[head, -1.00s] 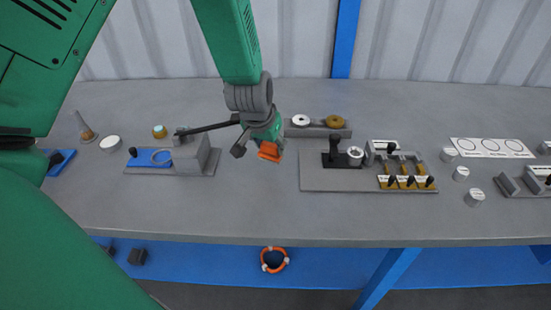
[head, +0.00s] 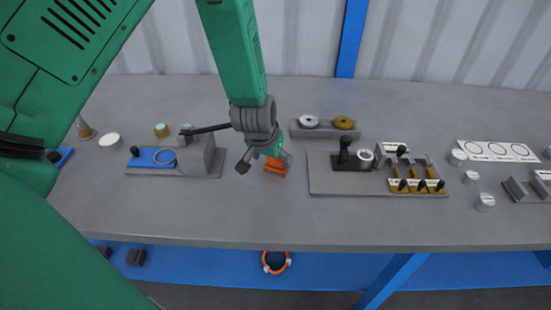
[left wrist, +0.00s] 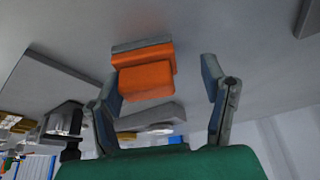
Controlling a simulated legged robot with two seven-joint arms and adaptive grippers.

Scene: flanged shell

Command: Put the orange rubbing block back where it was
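The orange rubbing block (head: 276,167) has a grey strip along one edge. It appears to rest on the bare grey table just below my left gripper (head: 266,161). In the left wrist view the block (left wrist: 147,80) is beyond and between the spread fingers of my left gripper (left wrist: 160,98). One finger is close to the block's side, and a clear gap separates the other finger from it; contact is hard to judge. My left gripper is open. My right gripper is not in view.
A grey fixture with a blue plate (head: 146,168) stands left of the block. A grey board (head: 330,184) with a black-handled device is at right. Behind is a grey holder (head: 325,133) with two round pieces. The table front is clear.

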